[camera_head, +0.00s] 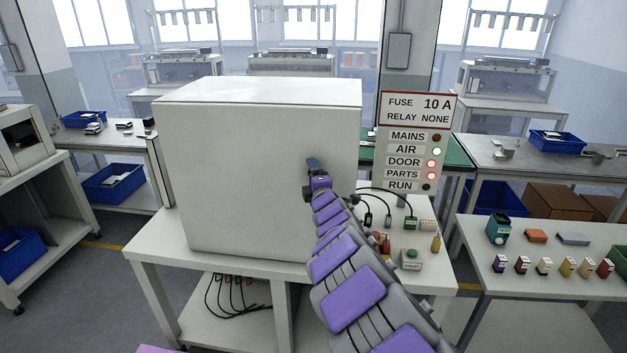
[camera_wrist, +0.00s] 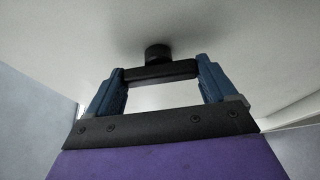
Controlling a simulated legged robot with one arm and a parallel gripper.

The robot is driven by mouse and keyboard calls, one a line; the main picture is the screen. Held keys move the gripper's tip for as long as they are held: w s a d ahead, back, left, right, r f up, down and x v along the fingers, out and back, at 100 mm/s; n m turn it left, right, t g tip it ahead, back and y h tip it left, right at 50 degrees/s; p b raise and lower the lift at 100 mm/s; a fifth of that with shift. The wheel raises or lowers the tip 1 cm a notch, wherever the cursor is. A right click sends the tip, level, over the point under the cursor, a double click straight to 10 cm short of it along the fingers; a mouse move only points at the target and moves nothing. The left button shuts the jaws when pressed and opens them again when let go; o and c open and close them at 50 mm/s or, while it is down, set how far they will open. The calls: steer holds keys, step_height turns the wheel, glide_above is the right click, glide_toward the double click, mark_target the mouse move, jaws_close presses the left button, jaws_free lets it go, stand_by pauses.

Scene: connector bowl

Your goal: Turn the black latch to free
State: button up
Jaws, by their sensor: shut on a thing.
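The black latch (camera_wrist: 158,72) shows in the wrist view as a dark bar with a round black hub behind it, on the pale face of the white cabinet. The bar lies roughly level across the picture. My gripper (camera_wrist: 160,68) has one blue finger at each end of the bar and is shut on it. In the head view my gripper (camera_head: 314,164) is at the right part of the front of the white cabinet (camera_head: 240,170). The latch is hidden there behind the gripper.
The cabinet stands on a white table (camera_head: 150,252). A sign (camera_head: 418,142) shows AIR lit green, DOOR and PARTS lit red. A right-hand table (camera_head: 480,235) holds several small coloured parts.

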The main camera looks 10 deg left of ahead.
steer(key=shift+a+f, duration=0.1)
steer(key=shift+f, duration=0.1)
steer(key=o, duration=0.8)
steer(key=shift+o, duration=0.2)
steer(key=shift+a, duration=0.15)
steer(key=p+v, duration=0.2)
steer(key=v, duration=1.5)
